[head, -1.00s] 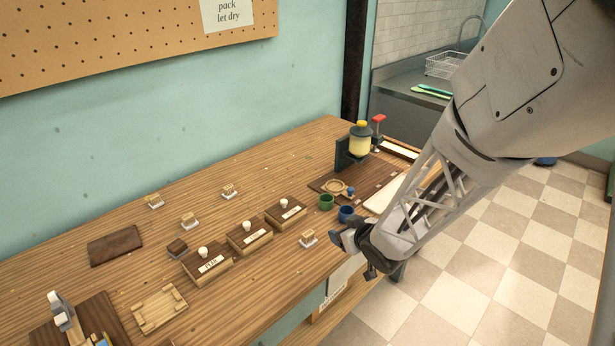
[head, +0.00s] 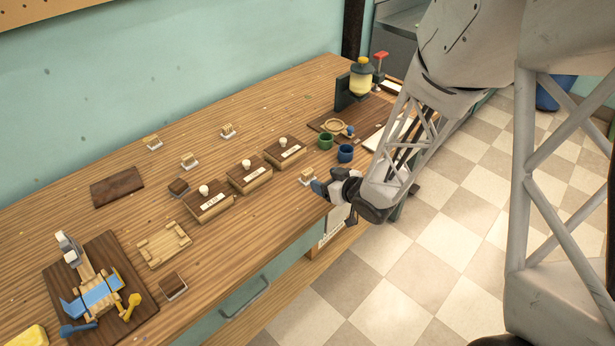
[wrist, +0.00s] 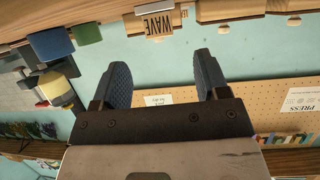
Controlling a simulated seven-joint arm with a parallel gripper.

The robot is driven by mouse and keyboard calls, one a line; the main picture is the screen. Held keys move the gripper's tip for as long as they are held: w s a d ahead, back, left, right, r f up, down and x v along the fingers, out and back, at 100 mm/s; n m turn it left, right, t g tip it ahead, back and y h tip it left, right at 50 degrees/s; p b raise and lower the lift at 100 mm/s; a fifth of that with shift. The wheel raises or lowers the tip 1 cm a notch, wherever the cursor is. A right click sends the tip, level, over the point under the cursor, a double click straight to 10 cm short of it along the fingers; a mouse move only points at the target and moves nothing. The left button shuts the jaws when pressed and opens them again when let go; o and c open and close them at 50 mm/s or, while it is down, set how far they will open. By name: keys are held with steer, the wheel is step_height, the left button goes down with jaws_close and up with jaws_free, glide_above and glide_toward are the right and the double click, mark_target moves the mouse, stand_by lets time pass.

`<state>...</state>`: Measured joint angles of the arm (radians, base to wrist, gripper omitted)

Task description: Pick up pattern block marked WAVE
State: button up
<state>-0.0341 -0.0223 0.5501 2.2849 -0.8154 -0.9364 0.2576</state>
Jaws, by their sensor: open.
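The pattern block marked WAVE (wrist: 157,24) shows in the wrist view, upside down, just beyond and between my fingertips. In the head view a small light wooden block on a white base (head: 306,177) stands near the table's front edge, beside my gripper; its marking is too small to read there. My gripper (head: 327,188) is at the table's front edge. In the wrist view its two blue-grey fingers (wrist: 160,80) are spread apart with nothing between them.
Three wooden boxes with white knobs (head: 250,174) stand left of my gripper. A green cup (head: 325,141) and a blue cup (head: 345,153) stand behind it. Other small blocks (head: 190,160) sit further back. A wooden frame (head: 163,244) and a dark board lie at left.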

mark_target(310, 173)
steer(key=shift+x, duration=0.9)
steer(key=shift+x, duration=2.6)
steer(key=c, duration=1)
steer(key=shift+r, duration=0.2)
steer(key=shift+r, duration=0.65)
steer(key=shift+s+d+r, duration=0.1)
steer(key=shift+s+r, duration=0.15)
steer(key=shift+r, duration=0.25)
steer(key=shift+s+r, duration=0.25)
steer(key=shift+r, duration=0.3)
steer(key=s+d, duration=0.1)
steer(key=s, duration=0.3)
steer(key=s+d+r, duration=0.1)
steer(key=s, duration=0.4)
steer(key=s+d, duration=0.1)
steer(key=s, duration=0.4)
steer(key=shift+s+d+r, duration=0.15)
steer(key=shift+s+d, duration=0.1)
steer(key=shift+d, duration=0.15)
